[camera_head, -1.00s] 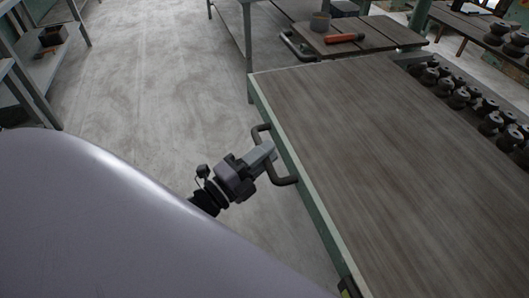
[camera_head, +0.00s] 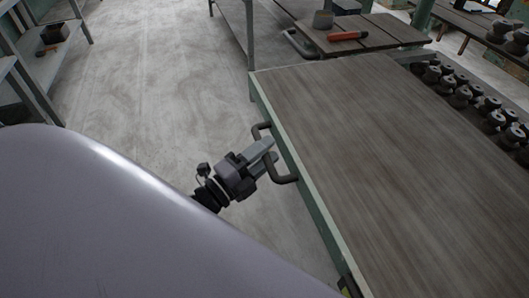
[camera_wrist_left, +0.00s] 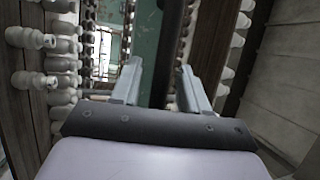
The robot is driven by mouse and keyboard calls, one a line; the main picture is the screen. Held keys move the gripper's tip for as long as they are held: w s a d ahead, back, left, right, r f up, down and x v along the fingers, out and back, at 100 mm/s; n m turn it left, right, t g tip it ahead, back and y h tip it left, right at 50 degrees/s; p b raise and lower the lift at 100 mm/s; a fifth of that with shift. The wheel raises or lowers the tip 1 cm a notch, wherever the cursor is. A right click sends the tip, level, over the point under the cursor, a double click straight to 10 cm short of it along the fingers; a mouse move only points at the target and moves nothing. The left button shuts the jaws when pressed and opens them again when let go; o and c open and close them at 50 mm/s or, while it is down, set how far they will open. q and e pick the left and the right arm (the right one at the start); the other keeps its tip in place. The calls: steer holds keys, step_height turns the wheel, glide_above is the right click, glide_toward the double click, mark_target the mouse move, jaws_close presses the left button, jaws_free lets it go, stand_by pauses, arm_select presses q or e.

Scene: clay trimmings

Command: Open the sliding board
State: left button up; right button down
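The sliding board (camera_head: 360,140) is a large grey-brown wood panel in a green frame at the right of the head view. A dark bracket-shaped handle (camera_head: 283,180) stands out from its left edge. My left gripper (camera_head: 268,152) is at this handle, its two fingers apart. In the left wrist view the left gripper (camera_wrist_left: 160,85) shows its fingers spread, with the dark handle bar (camera_wrist_left: 165,45) between them and gaps visible beside it. My right gripper is in neither view.
Several dark rounded pieces (camera_head: 491,121) stand in a recess beyond the board's right side. A neighbouring table (camera_head: 390,30) holds a grey cup (camera_head: 322,20) and an orange-handled tool (camera_head: 347,36). Shelving (camera_head: 40,55) stands at far left, with clear floor (camera_head: 150,80) between.

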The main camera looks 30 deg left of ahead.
arm_select(q)
steer(key=shift+s, duration=0.1)
steer(key=v, duration=0.7)
steer(key=shift+b, duration=0.45)
